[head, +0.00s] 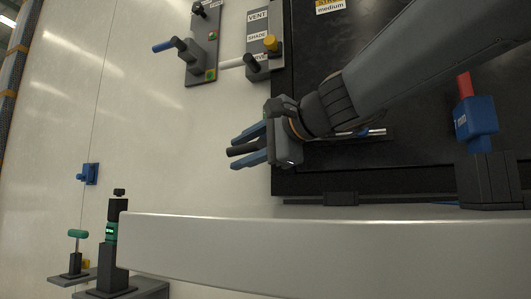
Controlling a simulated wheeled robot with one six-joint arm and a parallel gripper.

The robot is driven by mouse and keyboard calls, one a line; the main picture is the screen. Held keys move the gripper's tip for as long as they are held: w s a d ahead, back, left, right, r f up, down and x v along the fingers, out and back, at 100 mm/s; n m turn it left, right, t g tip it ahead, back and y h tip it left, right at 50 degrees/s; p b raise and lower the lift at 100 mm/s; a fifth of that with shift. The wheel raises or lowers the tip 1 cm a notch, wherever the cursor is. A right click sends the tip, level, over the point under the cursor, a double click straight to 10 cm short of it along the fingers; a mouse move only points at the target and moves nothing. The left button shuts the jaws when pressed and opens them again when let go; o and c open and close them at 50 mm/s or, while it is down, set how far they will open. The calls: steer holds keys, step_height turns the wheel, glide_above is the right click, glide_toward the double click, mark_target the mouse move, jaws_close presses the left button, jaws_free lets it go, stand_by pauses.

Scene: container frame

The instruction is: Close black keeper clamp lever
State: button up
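My gripper (238,154) is in the middle of the head view, at the left edge of the black panel. Its two blue-grey fingers point left and are spread apart. A black cylindrical handle (241,150) lies between the fingers, and it may be the black keeper clamp lever. A narrow gap seems to show on each side of the handle, and I cannot tell whether a finger touches it. My gripper body and wrist hide the handle's base and any keeper behind it.
A blue-handled lever (165,46) and a VENT/SHADE plate with a yellow knob (271,44) are above. A red-and-blue device (474,118) stands right. A pale beam (320,249) crosses below. A green T-handle (77,234) is lower left.

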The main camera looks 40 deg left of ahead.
steer(key=shift+d, duration=0.1)
steer(key=d+r, duration=0.1)
steer(key=d, duration=0.6)
steer(key=shift+s+d+r, duration=0.15)
steer(key=shift+s+d, duration=0.1)
steer(key=shift+s, duration=0.05)
